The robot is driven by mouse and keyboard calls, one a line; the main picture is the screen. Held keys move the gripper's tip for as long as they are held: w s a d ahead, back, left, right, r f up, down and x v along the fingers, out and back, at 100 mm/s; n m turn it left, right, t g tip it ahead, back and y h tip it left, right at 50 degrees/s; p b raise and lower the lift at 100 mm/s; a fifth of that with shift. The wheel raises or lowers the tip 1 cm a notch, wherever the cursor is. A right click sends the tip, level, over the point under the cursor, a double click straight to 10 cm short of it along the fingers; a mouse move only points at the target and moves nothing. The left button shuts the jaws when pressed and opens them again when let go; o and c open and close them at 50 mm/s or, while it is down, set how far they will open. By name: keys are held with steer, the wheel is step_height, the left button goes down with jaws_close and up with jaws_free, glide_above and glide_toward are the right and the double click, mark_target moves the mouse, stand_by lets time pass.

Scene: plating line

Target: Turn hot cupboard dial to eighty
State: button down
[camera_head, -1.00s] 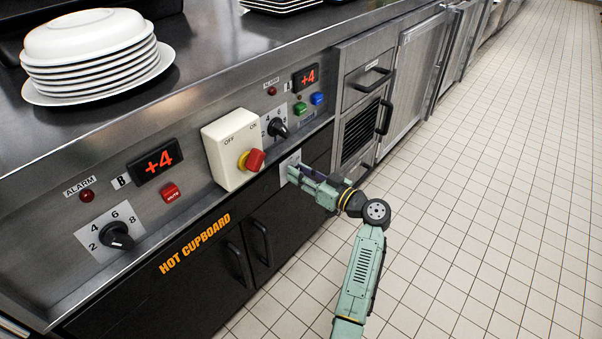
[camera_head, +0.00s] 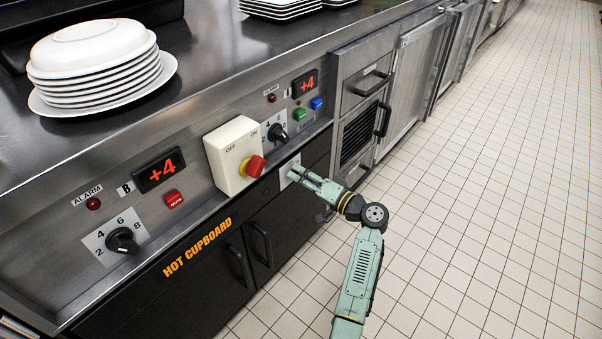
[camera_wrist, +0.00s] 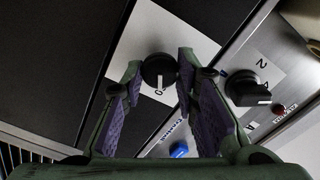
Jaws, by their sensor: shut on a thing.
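The hot cupboard dial (camera_wrist: 158,68) is a round black knob with a white pointer line, on a pale plate in the wrist view. A printed "0" shows near the pointer; the other marks are hidden or too small to read. The plate also shows in the head view (camera_head: 288,174), on the dark front below the control panel. My gripper (camera_wrist: 160,72) has its purple-lined fingers shut on the dial, one on each side. In the head view my gripper (camera_head: 297,174) reaches the plate from the right and hides the knob.
A white switch box (camera_head: 232,152) with a red knob (camera_head: 256,166) sticks out just left of my gripper. Other black dials (camera_head: 122,240) (camera_head: 277,133) sit on the panel. Stacked plates (camera_head: 98,70) stand on the counter. The tiled floor (camera_head: 500,190) at right is clear.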

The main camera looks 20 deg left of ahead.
steer(key=m+p, duration=0.2)
steer(key=m, duration=0.1)
steer(key=shift+r+m, duration=0.15)
steer(key=shift+m, duration=0.25)
steer(key=m+p, duration=0.3)
steer(key=shift+m, duration=0.3)
steer(key=m+p, duration=0.2)
steer(key=m, duration=0.2)
steer(key=shift+f+p, duration=0.2)
steer(key=shift+p, duration=0.2)
steer(key=shift+f+m, duration=0.1)
steer(key=shift+m, duration=0.3)
steer(key=c, duration=1.3)
jaws_free()
steer(key=shift+d, duration=0.1)
